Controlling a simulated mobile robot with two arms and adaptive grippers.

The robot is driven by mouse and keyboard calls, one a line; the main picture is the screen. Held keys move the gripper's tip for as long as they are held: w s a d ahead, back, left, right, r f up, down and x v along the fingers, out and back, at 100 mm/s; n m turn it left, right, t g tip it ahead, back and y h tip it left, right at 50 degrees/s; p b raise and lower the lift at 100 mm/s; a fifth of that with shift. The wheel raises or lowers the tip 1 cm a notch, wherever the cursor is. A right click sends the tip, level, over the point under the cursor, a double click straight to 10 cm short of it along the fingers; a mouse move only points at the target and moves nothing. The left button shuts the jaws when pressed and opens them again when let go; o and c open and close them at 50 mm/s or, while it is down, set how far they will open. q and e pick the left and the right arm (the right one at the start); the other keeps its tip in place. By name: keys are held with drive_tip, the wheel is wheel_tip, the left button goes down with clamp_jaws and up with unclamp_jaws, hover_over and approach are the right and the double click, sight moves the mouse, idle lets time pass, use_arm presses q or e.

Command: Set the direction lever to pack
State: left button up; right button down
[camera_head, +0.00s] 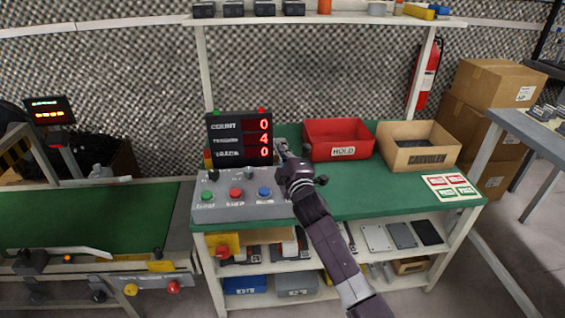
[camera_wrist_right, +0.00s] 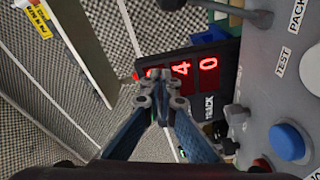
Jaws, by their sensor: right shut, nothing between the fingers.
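The grey control panel (camera_head: 240,210) sits at the left end of the green bench, with green, red and blue buttons. In the right wrist view, a dark lever (camera_wrist_right: 232,10) stands out from the panel at the top edge, beside the labels PACK (camera_wrist_right: 298,14) and TEST (camera_wrist_right: 284,61); its far end is cut off. In the head view my right arm hides that part of the panel. My right gripper (camera_head: 281,147) is shut and empty above the panel's right side. Its fingertips (camera_wrist_right: 160,80) are apart from the lever. My left gripper is out of view.
A display (camera_head: 239,138) reading 0, 4, 0 stands behind the panel. A red HOLD bin (camera_head: 343,151) and a cardboard box (camera_head: 418,158) stand to the right on the bench. A green conveyor (camera_head: 85,215) lies at left.

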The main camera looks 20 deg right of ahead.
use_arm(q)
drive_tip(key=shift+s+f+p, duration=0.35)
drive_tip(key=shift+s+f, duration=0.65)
use_arm(e)
drive_tip(key=s, duration=0.8)
drive_tip(key=shift+s+f, duration=0.35)
drive_tip(key=shift+f, duration=0.1)
drive_tip(key=shift+a, duration=0.1)
